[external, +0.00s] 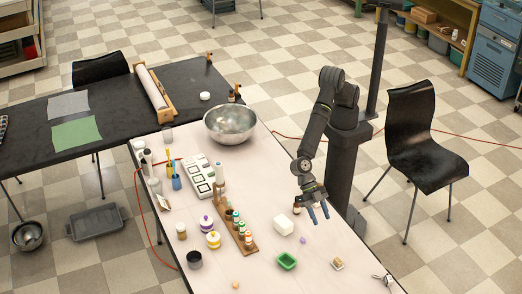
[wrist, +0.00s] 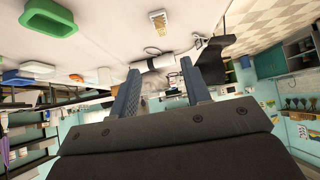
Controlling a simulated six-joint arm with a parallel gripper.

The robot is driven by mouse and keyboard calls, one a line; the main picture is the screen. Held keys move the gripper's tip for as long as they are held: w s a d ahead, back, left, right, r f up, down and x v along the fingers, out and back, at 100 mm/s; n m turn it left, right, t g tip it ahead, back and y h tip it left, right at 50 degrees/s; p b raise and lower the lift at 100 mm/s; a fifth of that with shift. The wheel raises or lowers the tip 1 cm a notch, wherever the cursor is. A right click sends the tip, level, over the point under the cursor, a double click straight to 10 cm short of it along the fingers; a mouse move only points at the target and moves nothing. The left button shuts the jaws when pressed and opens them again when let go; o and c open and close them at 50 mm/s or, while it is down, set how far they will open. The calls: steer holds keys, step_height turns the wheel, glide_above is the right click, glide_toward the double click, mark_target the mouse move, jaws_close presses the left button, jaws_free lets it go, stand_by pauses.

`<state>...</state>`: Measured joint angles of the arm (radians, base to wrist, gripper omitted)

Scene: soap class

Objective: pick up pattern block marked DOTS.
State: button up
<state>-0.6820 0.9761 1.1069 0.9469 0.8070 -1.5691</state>
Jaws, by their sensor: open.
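A group of pale blocks with dark-edged faces (external: 198,180) stands left of the table's middle, well to the left of my gripper. The marks on these blocks are too small to read, so I cannot tell which one is DOTS.
A wooden rack of bottles (external: 236,228) stands between my gripper and the pale blocks. A metal bowl (external: 230,124) stands at the back.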

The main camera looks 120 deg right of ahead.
steer(key=f, duration=0.1)
glide_toward(338, 263)
steer(key=f, duration=0.3)
steer(key=shift+s+d+f, duration=0.1)
steer(key=shift+s+d, duration=0.05)
steer(key=shift+s, duration=0.25)
steer(key=shift+r+x, duration=0.2)
steer(key=shift+x, duration=2.55)
steer(key=shift+s, duration=0.15)
jaws_close()
